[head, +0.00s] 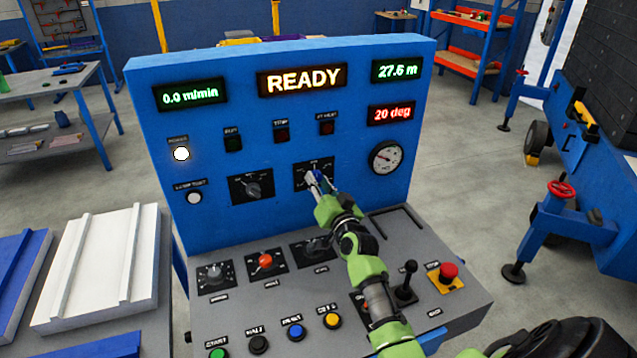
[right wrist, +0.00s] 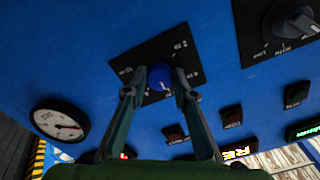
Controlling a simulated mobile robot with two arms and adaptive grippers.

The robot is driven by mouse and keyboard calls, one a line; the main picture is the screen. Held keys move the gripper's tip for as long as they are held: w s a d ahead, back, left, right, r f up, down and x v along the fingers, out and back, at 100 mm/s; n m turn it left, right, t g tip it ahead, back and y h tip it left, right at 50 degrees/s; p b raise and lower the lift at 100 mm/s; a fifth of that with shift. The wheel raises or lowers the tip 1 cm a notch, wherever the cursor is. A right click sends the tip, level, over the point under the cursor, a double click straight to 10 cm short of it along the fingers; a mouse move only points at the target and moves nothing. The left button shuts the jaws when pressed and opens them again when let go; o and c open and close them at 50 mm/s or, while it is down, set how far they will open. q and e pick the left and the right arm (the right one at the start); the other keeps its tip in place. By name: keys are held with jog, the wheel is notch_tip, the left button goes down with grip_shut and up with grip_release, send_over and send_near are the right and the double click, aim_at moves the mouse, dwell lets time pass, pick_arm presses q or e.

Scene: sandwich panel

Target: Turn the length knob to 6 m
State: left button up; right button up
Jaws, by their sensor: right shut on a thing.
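My right gripper (head: 318,185) reaches up to the upright blue face of the control panel (head: 240,100). In the right wrist view, which shows the panel upside down, its two fingers (right wrist: 160,86) are closed on either side of a round blue knob (right wrist: 159,76). The knob sits on a black dial plate (right wrist: 128,66) with small white marks, too blurred to read. In the head view the fingers cover most of this knob; part of its black plate (head: 301,180) shows. My left gripper is in neither view.
A grey selector knob (head: 252,189) is to the left. Displays read READY (head: 302,80), 0.0 m/min (head: 188,94), 27.6 m (head: 397,70) and 20 deg (head: 391,114). A round gauge (head: 385,158) is to the right. The lower desk holds more knobs, buttons, a joystick (head: 405,285) and a red stop button (head: 448,271).

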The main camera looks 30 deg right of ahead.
jog(key=o, duration=1.1)
jog(key=v, duration=1.2)
jog(key=shift+d+f, duration=0.1)
